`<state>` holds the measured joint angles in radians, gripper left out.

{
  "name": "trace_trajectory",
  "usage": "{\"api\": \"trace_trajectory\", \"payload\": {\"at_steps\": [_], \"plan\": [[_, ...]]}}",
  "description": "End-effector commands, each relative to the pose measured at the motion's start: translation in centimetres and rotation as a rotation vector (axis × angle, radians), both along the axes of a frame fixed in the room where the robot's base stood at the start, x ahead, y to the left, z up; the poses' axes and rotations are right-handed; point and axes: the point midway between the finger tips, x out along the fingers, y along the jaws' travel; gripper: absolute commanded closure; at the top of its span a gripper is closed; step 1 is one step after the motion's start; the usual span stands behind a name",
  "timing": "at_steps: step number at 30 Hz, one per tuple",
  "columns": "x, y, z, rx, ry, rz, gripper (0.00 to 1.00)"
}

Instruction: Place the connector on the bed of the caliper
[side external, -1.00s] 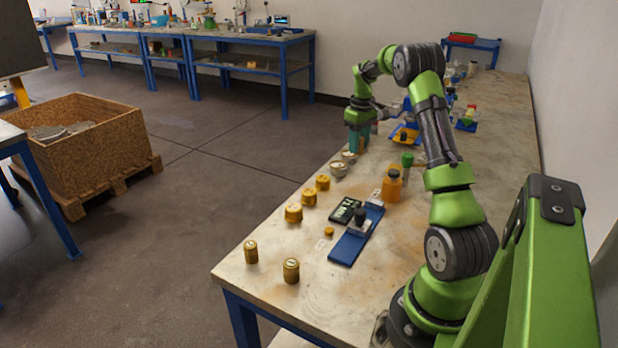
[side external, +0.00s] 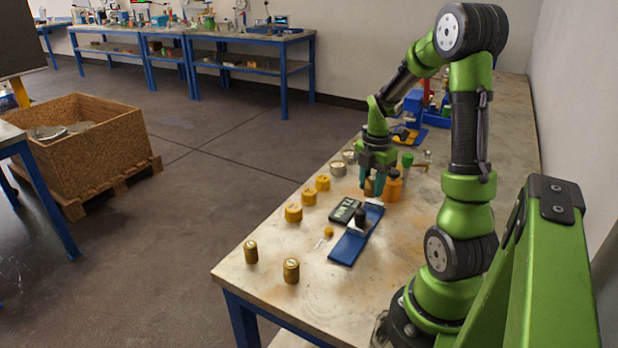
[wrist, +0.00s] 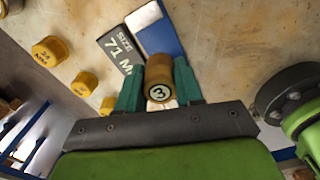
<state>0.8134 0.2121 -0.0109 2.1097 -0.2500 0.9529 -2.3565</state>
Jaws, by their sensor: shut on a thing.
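My gripper (side external: 373,184) is shut on a brass cylindrical connector (side external: 369,187). The wrist view shows the connector (wrist: 159,80) between the green fingers (wrist: 159,88), with its round end marked 3 facing the camera. The caliper is a long blue plate (side external: 345,248) with a black knob (side external: 360,215) on a grey block. My gripper is above the table, just beyond the far end of the caliper. The wrist view shows part of the blue plate (wrist: 158,38) beyond the connector. The gripper partly hides the connector in the side view.
A black size display (side external: 346,210) lies left of the caliper; it reads about 71 in the wrist view. Yellow capped pieces (side external: 309,197) line the left edge. Two brass cylinders (side external: 291,270) stand at the front. An orange bottle (side external: 394,188) stands close right of my gripper.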

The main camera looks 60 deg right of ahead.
Motion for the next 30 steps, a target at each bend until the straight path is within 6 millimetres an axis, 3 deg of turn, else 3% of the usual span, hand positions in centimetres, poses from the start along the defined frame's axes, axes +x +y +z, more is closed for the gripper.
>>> {"api": "trace_trajectory", "payload": {"at_steps": [3,15,28,29,30], "plan": [[-0.1,0.1,-2.0,0.007,0.004,0.004,1.0],[0.0,0.1,-6.8,0.004,0.002,0.0,1.0],[0.0,0.0,-7.4,0.002,0.0,0.0,1.0],[0.0,0.0,-7.4,0.002,0.0,0.0,0.61],[0.0,0.0,-7.4,0.002,0.0,0.0,0.55]]}}
